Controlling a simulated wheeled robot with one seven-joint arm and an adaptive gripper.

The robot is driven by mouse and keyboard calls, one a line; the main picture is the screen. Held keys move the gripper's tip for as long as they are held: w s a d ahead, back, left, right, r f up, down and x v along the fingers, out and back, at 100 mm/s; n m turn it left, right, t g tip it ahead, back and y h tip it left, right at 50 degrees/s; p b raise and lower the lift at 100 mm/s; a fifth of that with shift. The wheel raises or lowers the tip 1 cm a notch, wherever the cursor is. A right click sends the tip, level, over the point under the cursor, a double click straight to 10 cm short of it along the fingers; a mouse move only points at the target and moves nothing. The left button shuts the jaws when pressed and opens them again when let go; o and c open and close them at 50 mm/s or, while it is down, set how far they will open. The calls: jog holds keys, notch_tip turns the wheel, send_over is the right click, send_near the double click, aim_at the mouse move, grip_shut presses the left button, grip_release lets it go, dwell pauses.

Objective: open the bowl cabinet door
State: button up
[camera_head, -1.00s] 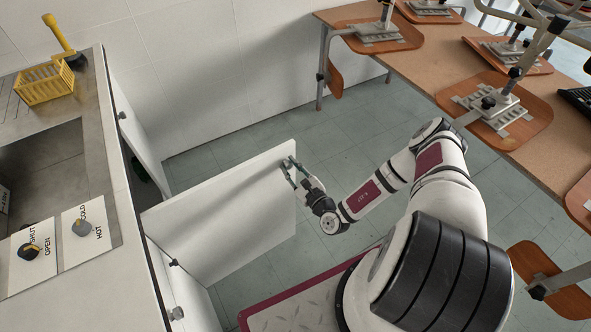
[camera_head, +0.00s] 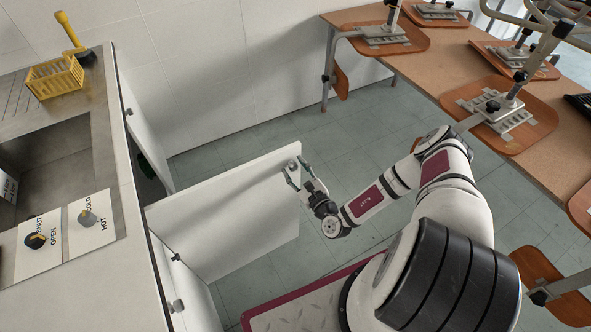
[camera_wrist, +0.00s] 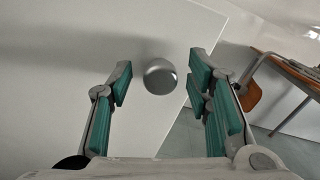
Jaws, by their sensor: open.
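The white cabinet door (camera_head: 225,215) stands swung far out from the counter's front, so the cabinet is open. Its round metal knob (camera_head: 291,165) is near the door's free edge. In the wrist view the knob (camera_wrist: 160,76) sits between and beyond the green-padded fingers, with space on both sides. My gripper (camera_head: 299,174) is open at the knob and holds nothing; it also shows in the wrist view (camera_wrist: 163,88). The cabinet's inside is mostly hidden in the head view, and no bowl shows.
A second door (camera_head: 143,135) at the far end of the counter (camera_head: 105,190) also stands ajar. A yellow basket (camera_head: 55,77) is on the counter. A wooden table (camera_head: 455,60) with upturned chairs is at the right. Tiled floor lies free between.

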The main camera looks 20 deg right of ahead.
jog(key=s+d, duration=0.1)
jog(key=s, duration=1.1)
jog(key=shift+d, duration=0.3)
jog(key=w+a+r+n+g+y, duration=0.25)
jog(key=r+n+g+y, duration=0.25)
jog(key=r+n+y, duration=0.45)
jog(key=w+a+r+n+g+y, duration=0.1)
jog(key=a+r+n+g+y, duration=0.4)
jog(key=r, duration=0.7)
jog(key=s+a+r+n+g+h+b, duration=0.1)
jog(key=s+a+r+n+g+h, duration=0.1)
jog(key=s+r+n+g, duration=0.25)
jog(key=s+a+r+n+g+h, duration=0.25)
jog(key=r+n+g, duration=0.2)
jog(key=r, duration=0.25)
jog(key=s+d+r+n+t+h, duration=0.2)
jog(key=s+r+h, duration=0.3)
jog(key=r, duration=0.3)
jog(key=s+d+r+n+t+h+b, duration=0.1)
jog(key=s+d+r+n+t+h, duration=0.2)
jog(key=r+h, duration=0.4)
jog(key=shift+s+d+r+n+t, duration=0.2)
jog(key=shift+s+r+n+t, duration=0.65)
jog(key=shift+n, duration=0.4)
